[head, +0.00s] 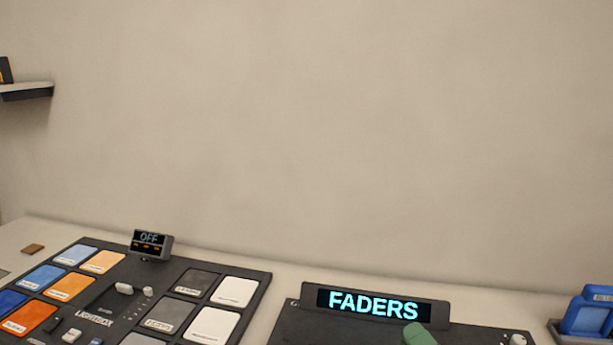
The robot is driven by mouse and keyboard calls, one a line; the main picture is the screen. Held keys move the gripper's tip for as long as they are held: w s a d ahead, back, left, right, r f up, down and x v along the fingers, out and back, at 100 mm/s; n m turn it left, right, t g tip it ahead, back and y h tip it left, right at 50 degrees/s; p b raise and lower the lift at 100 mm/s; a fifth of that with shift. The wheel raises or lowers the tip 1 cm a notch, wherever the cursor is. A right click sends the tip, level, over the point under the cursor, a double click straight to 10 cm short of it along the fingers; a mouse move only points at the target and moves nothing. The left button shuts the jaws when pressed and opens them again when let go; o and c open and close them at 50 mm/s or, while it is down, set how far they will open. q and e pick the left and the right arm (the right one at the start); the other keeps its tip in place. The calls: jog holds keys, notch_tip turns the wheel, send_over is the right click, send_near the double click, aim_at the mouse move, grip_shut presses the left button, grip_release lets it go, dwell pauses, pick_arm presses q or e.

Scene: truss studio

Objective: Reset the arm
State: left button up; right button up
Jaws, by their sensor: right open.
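My left gripper is not in view.
A black lightbox board (259,287) with coloured and white tiles lies at the left. A small display (150,243) reading OFF stands at its back edge. A blue object (588,310) sits at the far right. A shelf (27,91) juts from the left. The wall is bare.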

jog(key=s+d+f+m+g+h, duration=0.1)
jog(key=s+f+m+g+h, duration=0.1)
jog(key=m, duration=0.4)
jog(key=s+d+f+m+g+h, duration=0.2)
jog(key=s+f+m+h, duration=0.1)
jog(key=f+m+h, duration=0.2)
jog(key=s+d+f+m+g+h, duration=0.1)
jog(key=s+d+f+m+h, duration=0.1)
jog(key=m, duration=0.4)
jog(key=shift+s+f+m+g+h, duration=0.4)
jog(key=shift+s+f+h, duration=0.45)
jog(key=shift+f, duration=0.2)
jog(key=s+a+f+m+g+y, duration=0.1)
jog(key=s+f+m+g, duration=0.2)
jog(key=s+g, duration=0.35)
jog(key=s+a+f+m+g+y, duration=0.1)
jog(key=s+a+f+m+g, duration=0.2)
jog(key=s, duration=0.6)
notch_tip(320, 180, down, 27)
jog(key=s+d+g, duration=0.1)
jog(key=s+d+f+g, duration=0.1)
jog(key=s+d+f, duration=0.2)
jog(key=s+f, duration=1.3)
jog(key=shift+s+d, duration=0.15)
